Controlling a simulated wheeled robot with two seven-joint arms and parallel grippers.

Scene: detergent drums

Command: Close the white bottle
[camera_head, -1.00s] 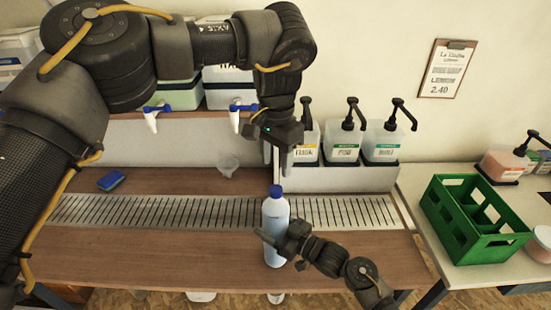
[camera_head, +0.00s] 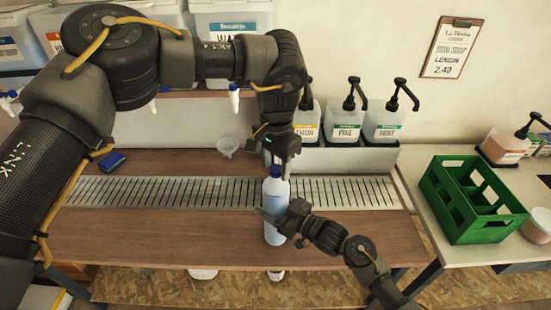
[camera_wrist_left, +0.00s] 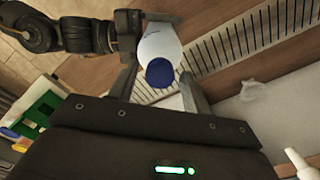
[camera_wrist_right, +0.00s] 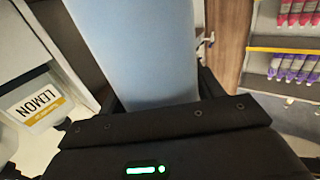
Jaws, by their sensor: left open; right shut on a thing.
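The white bottle (camera_head: 274,216) looks pale bluish-white and stands upright at the front of the slatted counter. A blue cap (camera_head: 274,171) sits on its top; whether it is tight cannot be seen. My right gripper (camera_head: 272,222) is shut on the bottle's body from the right. The body fills the middle of the right wrist view (camera_wrist_right: 140,50). My left gripper (camera_head: 277,163) is open, pointing down at the bottle top. In the left wrist view, the cap (camera_wrist_left: 159,74) appears between its two fingers; contact cannot be made out.
A green crate (camera_head: 475,205) is on the side table at right. A clear funnel (camera_head: 228,147) and a blue sponge (camera_head: 111,160) lie on the counter at left.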

